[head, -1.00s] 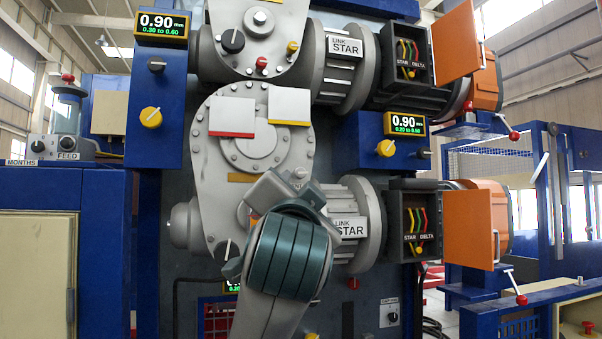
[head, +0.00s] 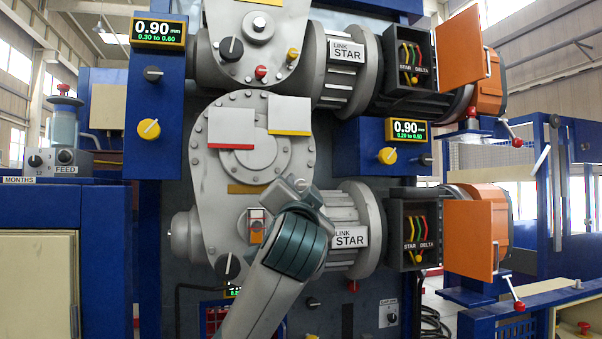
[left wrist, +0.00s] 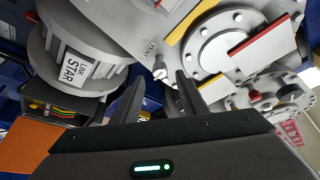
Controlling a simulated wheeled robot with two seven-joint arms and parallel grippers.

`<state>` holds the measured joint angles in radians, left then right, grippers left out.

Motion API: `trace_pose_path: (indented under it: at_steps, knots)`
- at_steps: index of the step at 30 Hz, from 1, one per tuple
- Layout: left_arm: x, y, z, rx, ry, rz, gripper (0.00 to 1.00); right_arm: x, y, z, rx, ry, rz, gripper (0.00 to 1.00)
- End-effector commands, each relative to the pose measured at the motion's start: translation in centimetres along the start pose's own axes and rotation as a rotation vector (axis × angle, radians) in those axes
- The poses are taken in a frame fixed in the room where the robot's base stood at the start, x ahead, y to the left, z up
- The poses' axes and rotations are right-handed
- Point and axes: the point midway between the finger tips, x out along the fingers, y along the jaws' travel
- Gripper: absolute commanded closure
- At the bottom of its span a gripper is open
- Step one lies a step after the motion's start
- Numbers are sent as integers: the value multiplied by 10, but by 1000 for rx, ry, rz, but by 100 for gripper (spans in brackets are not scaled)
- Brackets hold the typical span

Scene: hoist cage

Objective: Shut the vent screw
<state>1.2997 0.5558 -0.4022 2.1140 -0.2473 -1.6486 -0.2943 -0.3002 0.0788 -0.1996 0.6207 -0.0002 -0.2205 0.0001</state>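The vent screw (left wrist: 159,71) is a small grey screw with a pale head, beside the VENT lettering on the grey gearbox casing in the left wrist view. My left gripper (left wrist: 157,98) is open there, with its two dark fingers apart and empty. The screw shows just beyond the gap between the fingertips, apart from them as far as I can tell. In the head view my left gripper (head: 290,198) is in front of the lower gearbox (head: 205,165), and its own wrist hides the fingertips. My right gripper is in neither view.
The finned coupling housing labelled LINK STAR (head: 349,237) is close to the right of my left wrist. Red-edged (head: 231,128) and yellow-edged (head: 289,115) plates are on the gearbox above. A STAR DELTA box (head: 415,235) with an open orange door (head: 468,235) stands farther right.

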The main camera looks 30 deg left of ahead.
Motion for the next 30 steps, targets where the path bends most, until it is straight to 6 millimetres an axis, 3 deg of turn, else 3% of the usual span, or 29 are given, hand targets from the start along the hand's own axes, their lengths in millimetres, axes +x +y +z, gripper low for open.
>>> trace_pose_path:
  at_steps: [1,9,24,30]
  knots:
    - [11,-4,-2,3,-5,0,60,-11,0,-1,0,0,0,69]
    - [48,-2,-2,2,-2,0,60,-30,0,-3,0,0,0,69]
    - [59,0,0,0,0,0,60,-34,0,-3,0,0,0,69]
    - [59,0,0,0,0,0,100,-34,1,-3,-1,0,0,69]
